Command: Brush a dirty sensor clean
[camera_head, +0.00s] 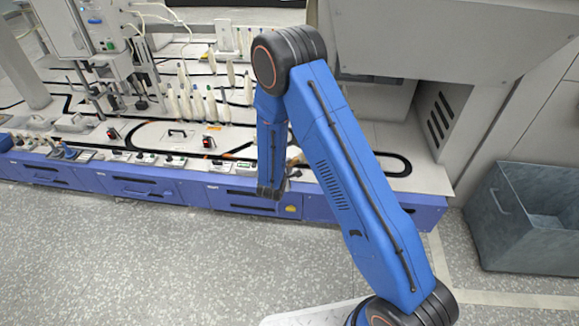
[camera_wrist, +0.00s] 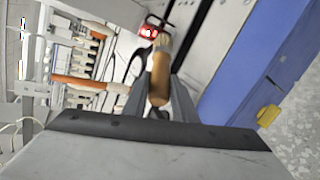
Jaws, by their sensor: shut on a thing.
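My gripper (camera_wrist: 160,92) is shut on a brush (camera_wrist: 160,78) with a wooden handle and pale bristles that point away from me. In the wrist view a sensor (camera_wrist: 148,32) with a lit red face lies just beyond the bristle tip. I cannot tell whether the bristles touch it. In the head view two small dark sensors with red lights stand on the bench, one at the left (camera_head: 112,133) and one near the middle (camera_head: 208,142). My gripper is mostly hidden behind my blue arm there. Dirt on the sensors is too small to see.
The bench (camera_head: 150,180) has a blue front and a dark track on top. Several pale bobbins (camera_head: 190,103) stand behind the sensors. A machine head (camera_head: 100,40) rises at the back left. A grey bin (camera_head: 530,225) stands on the floor at right.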

